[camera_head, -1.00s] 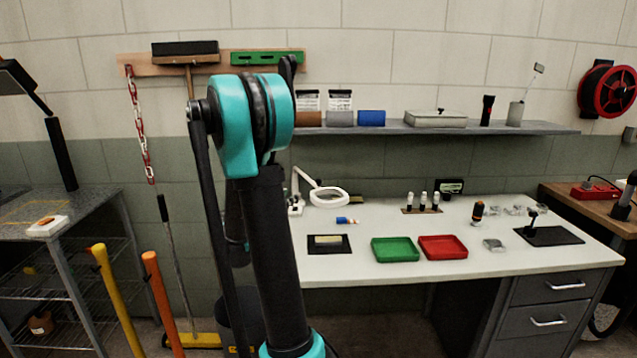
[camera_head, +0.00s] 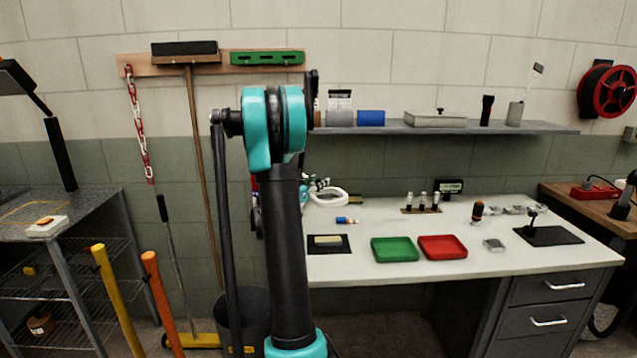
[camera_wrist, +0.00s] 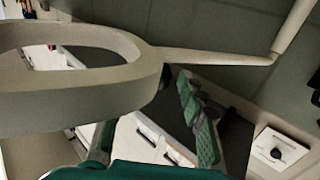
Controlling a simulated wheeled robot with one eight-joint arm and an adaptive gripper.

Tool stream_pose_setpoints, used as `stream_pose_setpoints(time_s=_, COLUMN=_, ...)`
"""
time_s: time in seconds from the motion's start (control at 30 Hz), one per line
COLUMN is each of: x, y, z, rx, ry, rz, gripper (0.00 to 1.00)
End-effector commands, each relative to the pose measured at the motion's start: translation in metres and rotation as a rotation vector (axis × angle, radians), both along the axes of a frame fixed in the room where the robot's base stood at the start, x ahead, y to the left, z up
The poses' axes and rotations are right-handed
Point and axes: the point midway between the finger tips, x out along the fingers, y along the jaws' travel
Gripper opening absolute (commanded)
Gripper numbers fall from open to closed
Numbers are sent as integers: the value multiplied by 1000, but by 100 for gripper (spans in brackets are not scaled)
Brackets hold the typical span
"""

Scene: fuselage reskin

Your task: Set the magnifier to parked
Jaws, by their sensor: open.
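The magnifier is a white ring on a thin jointed arm. In the head view its ring (camera_head: 338,203) sits above the back left of the white bench, partly hidden by my arm. In the wrist view the ring (camera_wrist: 85,95) fills the left side, very close to the camera. Its thin arm runs right to an elbow, then up out of the frame. My gripper (camera_wrist: 152,138) shows green padded fingers, spread open below and beside the ring's right end. Nothing shows between them; I cannot tell whether either finger touches the ring. In the head view my gripper (camera_head: 318,185) is small beside the ring.
A white box with a black knob (camera_wrist: 278,154) is at the lower right of the wrist view. On the bench are a green tray (camera_head: 395,250), a red tray (camera_head: 443,247), a black mat (camera_head: 329,250) and several bottles. A shelf (camera_head: 450,129) runs above the bench.

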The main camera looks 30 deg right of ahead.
Motion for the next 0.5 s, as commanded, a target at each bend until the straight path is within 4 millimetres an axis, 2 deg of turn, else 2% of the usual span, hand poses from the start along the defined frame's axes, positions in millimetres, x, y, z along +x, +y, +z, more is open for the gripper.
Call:
stream_pose_setpoints(time_s=0.13, x=2, y=-7, z=0, rx=0, ry=0, rz=-1, gripper=41)
stream_pose_setpoints(time_s=0.4, x=2, y=-8, z=0, rx=0, ry=0, rz=-1, gripper=41)
stream_pose_setpoints(time_s=0.5, x=2, y=-8, z=0, rx=0, ry=0, rz=-1, gripper=29)
